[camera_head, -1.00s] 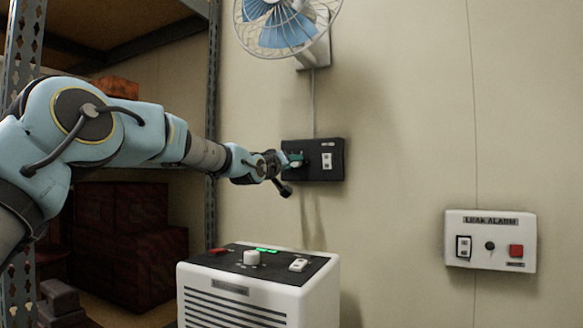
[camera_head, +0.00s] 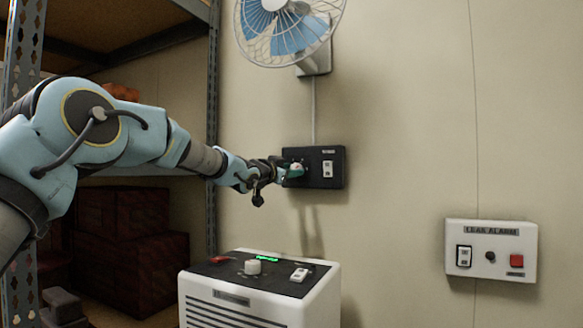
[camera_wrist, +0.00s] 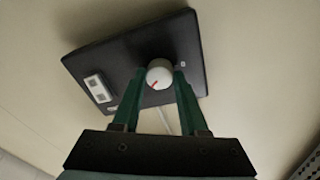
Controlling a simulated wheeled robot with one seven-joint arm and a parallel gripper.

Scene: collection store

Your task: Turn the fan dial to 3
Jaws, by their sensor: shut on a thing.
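The fan's black control box (camera_head: 335,175) is fixed to the wall below the fan (camera_head: 287,28). It carries a white dial and a white rocker switch (camera_head: 327,168). In the wrist view the round white dial (camera_wrist: 159,73) with a red pointer line sits between the two green fingers of my gripper (camera_wrist: 160,76). The fingers are shut on the dial, one on each side. In the head view my gripper (camera_head: 293,172) reaches the box's left part and partly covers the dial. The numbers around the dial are too small or hidden to read.
A white unit (camera_head: 255,300) with a dark top, a knob and switches stands below the box. A leak alarm panel (camera_head: 490,250) is on the wall at the right. A metal shelf (camera_head: 213,100) with dark red boxes (camera_head: 130,235) stands at the left.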

